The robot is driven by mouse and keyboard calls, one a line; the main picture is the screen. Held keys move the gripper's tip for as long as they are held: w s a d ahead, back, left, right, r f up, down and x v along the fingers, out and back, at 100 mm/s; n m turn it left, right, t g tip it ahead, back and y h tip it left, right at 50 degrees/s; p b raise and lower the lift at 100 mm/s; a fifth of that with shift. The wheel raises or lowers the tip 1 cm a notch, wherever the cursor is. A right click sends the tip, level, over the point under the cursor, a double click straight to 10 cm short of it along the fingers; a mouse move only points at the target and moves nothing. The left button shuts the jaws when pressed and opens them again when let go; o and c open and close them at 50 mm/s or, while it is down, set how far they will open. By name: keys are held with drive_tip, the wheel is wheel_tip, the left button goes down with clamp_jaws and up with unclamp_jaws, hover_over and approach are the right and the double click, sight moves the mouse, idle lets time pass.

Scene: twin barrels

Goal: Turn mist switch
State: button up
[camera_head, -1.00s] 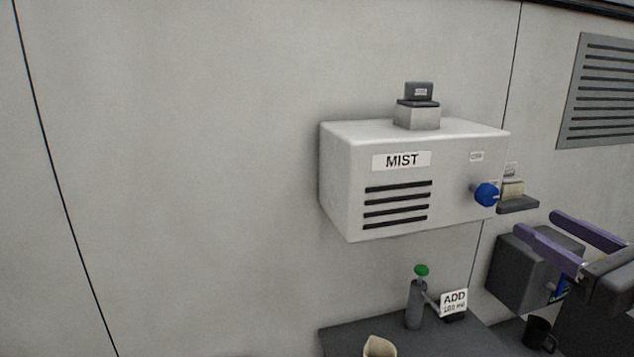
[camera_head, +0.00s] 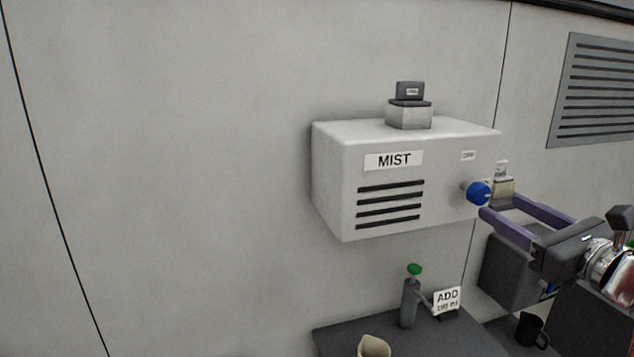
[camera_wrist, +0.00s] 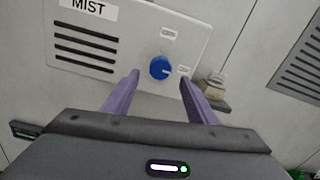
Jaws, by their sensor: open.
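The white mist box (camera_head: 350,205) is on the wall, with a MIST label and dark slots on its front. Its blue round switch knob (camera_head: 479,193) is at the right end of the front. The knob also shows in the wrist view (camera_wrist: 159,68), with a light mark pointing right and small labels above and to the right. My gripper (camera_head: 499,204) has two purple fingers and is open and empty. In the wrist view its fingertips (camera_wrist: 161,76) lie to either side of the knob. I cannot tell whether they touch it.
A grey block (camera_head: 408,114) sits on top of the box. A small shelf with a beige item (camera_wrist: 214,86) is on the wall right of the box. Below are a dark table, a green-topped cylinder (camera_head: 409,300), an ADD sign (camera_head: 447,299), a beige cup (camera_head: 374,346) and a black mug (camera_head: 530,329).

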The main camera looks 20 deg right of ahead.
sight(483, 196)
drive_tip(key=shift+w, duration=3.95)
drive_tip(key=shift+c, duration=0.2)
drive_tip(key=c, duration=0.9)
drive_tip(key=shift+d, duration=0.25)
drive_tip(key=shift+c, duration=0.6)
drive_tip(key=shift+a, duration=0.2)
